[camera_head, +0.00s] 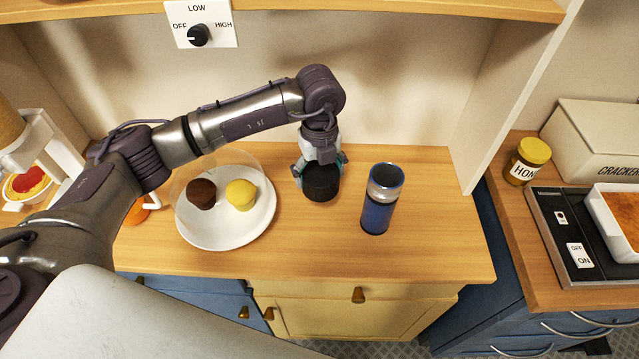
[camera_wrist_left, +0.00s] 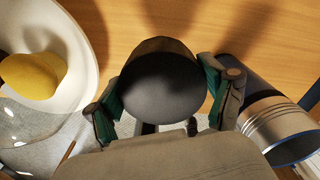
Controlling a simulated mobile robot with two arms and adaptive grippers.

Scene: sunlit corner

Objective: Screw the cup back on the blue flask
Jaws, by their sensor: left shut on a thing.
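The blue flask (camera_head: 378,214) stands upright on the wooden counter, with a silver threaded neck at its top. It also shows at the right of the left wrist view (camera_wrist_left: 272,124). The black cup (camera_head: 321,184) is to the left of the flask and apart from it. My left gripper (camera_head: 320,168) comes down from above and is shut on the cup. In the left wrist view the cup (camera_wrist_left: 162,82) sits between the two fingers. I cannot tell whether the cup touches the counter. My right gripper is not in view.
A white plate (camera_head: 226,234) with a brown cupcake (camera_head: 201,193) and a yellow one (camera_head: 241,194) under a clear dome is left of the cup. An upright panel (camera_head: 520,95) rises to the right of the flask. The counter in front of the cup is clear.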

